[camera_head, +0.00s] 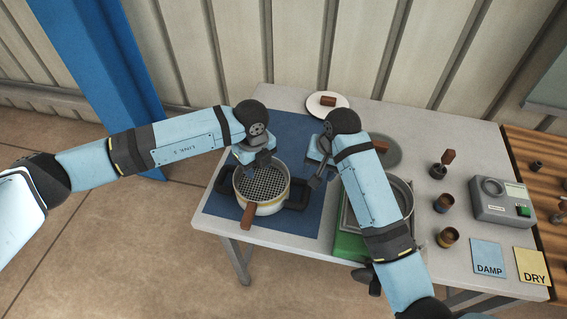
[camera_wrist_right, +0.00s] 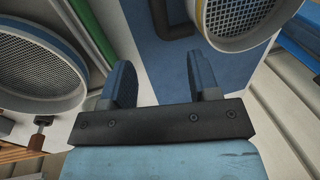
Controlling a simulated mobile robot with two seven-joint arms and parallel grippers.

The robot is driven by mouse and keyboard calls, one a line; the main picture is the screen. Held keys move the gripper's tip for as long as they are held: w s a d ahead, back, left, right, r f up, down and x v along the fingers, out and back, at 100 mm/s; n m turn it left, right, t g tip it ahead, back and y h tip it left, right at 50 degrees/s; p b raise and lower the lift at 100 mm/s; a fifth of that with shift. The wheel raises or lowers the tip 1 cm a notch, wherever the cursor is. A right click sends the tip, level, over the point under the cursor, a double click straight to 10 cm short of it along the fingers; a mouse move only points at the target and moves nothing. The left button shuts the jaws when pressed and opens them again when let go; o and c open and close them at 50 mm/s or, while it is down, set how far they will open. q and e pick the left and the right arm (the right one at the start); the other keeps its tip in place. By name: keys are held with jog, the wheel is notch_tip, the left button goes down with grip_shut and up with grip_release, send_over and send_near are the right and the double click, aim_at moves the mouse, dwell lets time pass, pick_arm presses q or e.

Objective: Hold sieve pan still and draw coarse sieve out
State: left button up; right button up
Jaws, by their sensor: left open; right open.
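The coarse sieve (camera_head: 264,180), a round pan with a wide mesh and a brown wooden handle (camera_head: 248,215), sits in the sieve pan (camera_head: 270,208) on the blue mat. The sieve pan has black loop handles at its left and right (camera_head: 298,194). My left gripper (camera_head: 262,163) is open over the sieve's far rim; contact is unclear. My right gripper (camera_head: 317,181) is open near the right loop handle, partly hidden by its arm. In the right wrist view its fingers (camera_wrist_right: 163,82) are apart and empty, with the mesh (camera_wrist_right: 238,12) and a black handle (camera_wrist_right: 178,28) beyond.
A second round meshed pan (camera_wrist_right: 38,72) stands right of the mat by a green body (camera_head: 348,246), partly behind my right arm. A white plate (camera_head: 316,108), small cups (camera_head: 447,237), a grey device (camera_head: 500,203) and DAMP and DRY cards (camera_head: 488,257) lie around the table.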

aim_at(307, 192)
jog(key=f, duration=0.4)
jog(key=a+f, duration=0.1)
jog(key=f, duration=0.3)
jog(key=a+f, duration=0.1)
jog(key=f, duration=0.4)
jog(key=shift+w+a, duration=0.2)
jog(key=shift+w, duration=0.05)
jog(key=shift+c, duration=0.3)
grip_shut()
jog(key=c, duration=0.8)
grip_release()
jog(key=shift+c, duration=0.7)
